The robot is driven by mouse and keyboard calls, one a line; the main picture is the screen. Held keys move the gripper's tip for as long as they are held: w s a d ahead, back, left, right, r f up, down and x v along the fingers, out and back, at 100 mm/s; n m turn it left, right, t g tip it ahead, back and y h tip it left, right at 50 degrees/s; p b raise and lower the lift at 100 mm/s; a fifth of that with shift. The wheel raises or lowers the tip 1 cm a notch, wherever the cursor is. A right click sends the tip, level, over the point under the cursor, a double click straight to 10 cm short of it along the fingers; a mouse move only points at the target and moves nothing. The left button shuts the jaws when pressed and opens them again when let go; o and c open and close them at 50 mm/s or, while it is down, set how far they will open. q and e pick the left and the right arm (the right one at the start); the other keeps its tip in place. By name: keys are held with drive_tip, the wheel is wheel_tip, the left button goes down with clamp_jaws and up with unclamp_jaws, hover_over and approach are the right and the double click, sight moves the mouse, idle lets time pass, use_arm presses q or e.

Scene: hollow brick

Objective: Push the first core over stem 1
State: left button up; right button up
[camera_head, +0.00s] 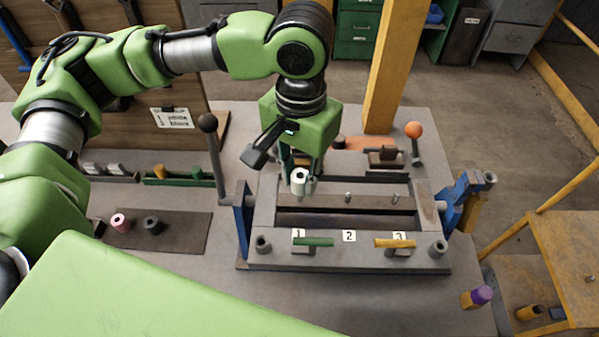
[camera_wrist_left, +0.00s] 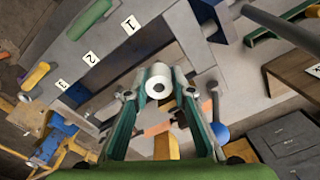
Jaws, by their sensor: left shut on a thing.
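My left gripper (camera_head: 297,170) is shut on a white hollow core (camera_head: 299,182) at the left end of the frame's opening, in line with label 1 (camera_head: 298,234). In the left wrist view the white core (camera_wrist_left: 160,84) sits between the two fingertips (camera_wrist_left: 170,90), its dark bore showing. Stem 1 is not visible; the core covers that spot. I cannot tell whether the core is around the stem or above it. The other two stems (camera_head: 347,197) and (camera_head: 395,198) stand bare to the right. My right gripper is not in view.
A pink core (camera_head: 119,222) and a dark grey core (camera_head: 152,225) stand on a dark mat at left. A lever with a black knob (camera_head: 208,123) rises left of the frame. An orange-knobbed lever (camera_head: 414,130) stands at the back right. Green and yellow handles lie along the front.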

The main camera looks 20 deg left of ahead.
use_arm(q)
drive_tip(key=shift+f, duration=1.6)
idle(0.4)
drive_tip(key=o, duration=1.2)
wheel_tip(320, 180, up, 12)
drive_tip(key=shift+d+r, duration=0.1)
